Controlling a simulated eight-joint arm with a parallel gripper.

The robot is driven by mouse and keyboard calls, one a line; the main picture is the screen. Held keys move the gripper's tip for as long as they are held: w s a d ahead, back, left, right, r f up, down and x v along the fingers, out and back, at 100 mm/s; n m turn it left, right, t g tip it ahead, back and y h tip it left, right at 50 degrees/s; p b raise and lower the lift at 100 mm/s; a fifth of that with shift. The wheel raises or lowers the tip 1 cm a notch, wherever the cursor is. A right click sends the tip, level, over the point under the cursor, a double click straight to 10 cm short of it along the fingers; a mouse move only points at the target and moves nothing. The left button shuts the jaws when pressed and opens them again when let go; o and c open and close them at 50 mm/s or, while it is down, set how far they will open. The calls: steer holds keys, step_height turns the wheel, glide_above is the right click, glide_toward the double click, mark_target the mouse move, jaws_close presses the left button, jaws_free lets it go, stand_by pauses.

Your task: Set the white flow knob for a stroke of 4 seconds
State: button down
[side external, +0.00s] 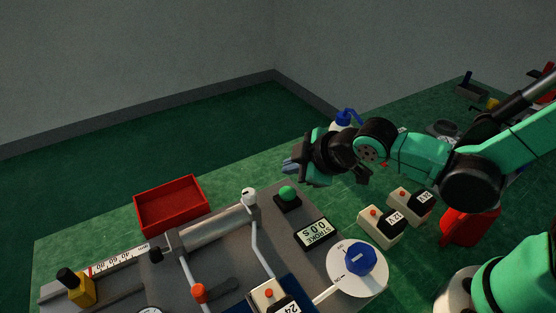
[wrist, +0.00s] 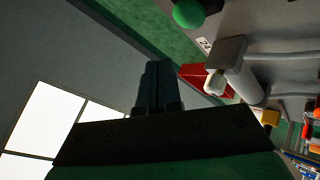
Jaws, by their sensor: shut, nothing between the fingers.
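The white flow knob (side external: 249,196) sits at the right end of the grey cylinder (side external: 218,222) on the press plate. In the wrist view the white knob (wrist: 215,84) shows to the right of my fingers, at the cylinder's near end. My gripper (side external: 290,165) is shut and empty. It is in the air, up and right of the knob in the side view and apart from it. The shut fingers (wrist: 157,85) also show in the wrist view. The stroke display (side external: 316,232) reads 0.0 S. Any scale marks on the knob are too small to read.
A green button (side external: 287,194) stands right of the knob, below my gripper in the side view. A blue rotary switch (side external: 360,258) is on a white dial. A red bin (side external: 171,205) stands behind the plate.

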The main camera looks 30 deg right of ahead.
steer(key=shift+r, duration=1.15)
steer(key=s+d+r+m+g+h, duration=0.2)
steer(key=s+d+r+m, duration=0.1)
steer(key=s+d+m, duration=0.4)
steer(key=d+m, duration=0.3)
steer(key=m, duration=0.1)
steer(key=shift+d+r, duration=0.2)
steer(key=shift+d, duration=0.1)
step_height(320, 180, up, 4)
steer(key=g, duration=0.7)
glide_above(288, 191)
steer(key=shift+r, duration=0.2)
